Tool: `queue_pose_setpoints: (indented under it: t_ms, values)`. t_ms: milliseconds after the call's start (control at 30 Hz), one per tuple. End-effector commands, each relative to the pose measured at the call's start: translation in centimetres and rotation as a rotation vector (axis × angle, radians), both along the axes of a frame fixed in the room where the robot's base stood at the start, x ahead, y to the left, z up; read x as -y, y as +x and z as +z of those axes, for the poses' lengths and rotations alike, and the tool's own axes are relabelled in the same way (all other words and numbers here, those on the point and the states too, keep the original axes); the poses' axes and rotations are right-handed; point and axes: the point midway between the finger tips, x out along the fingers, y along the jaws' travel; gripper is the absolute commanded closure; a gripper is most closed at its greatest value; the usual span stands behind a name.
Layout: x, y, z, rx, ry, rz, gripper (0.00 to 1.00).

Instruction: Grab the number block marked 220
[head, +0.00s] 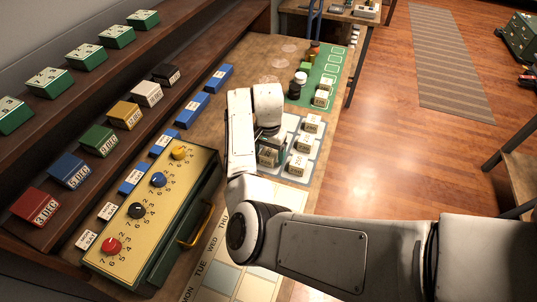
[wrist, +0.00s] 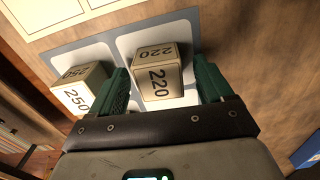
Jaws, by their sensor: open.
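The number block marked 220 (wrist: 158,72) is a cream cube on a white square of a grey mat. In the wrist view it sits between the two green fingers of my gripper (wrist: 163,80). The fingers are open, one on each side, with a gap at both sides of the block. A similar block marked 250 (wrist: 80,90) stands just left of the left finger. In the head view my gripper (head: 269,146) is down over the block mat, and my arm partly hides the blocks under it, so I cannot read 220 there.
Several other cream blocks (head: 305,144) stand close by on the mat. A yellow-topped dial box (head: 150,215) is at the left, with colored date boxes (head: 96,140) on the shelf behind. A green mat (head: 322,72) with small bottles lies farther along the table.

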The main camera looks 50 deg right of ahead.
Motion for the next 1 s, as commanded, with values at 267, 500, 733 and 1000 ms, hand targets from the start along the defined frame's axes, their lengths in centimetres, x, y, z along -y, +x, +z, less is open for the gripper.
queue_pose_setpoints:
  t_ms: [267, 500, 733, 1000]
  values:
    - [0.01, -0.02, -0.48, 0.000, 0.000, -0.001, 0.20]
    - [0.01, -0.02, -0.46, 0.000, 0.000, 0.000, 0.41]
    - [0.01, -0.02, -0.44, 0.000, 0.000, 0.000, 0.63]
    - [0.00, -0.01, -0.43, 0.000, 0.000, 0.000, 0.76]
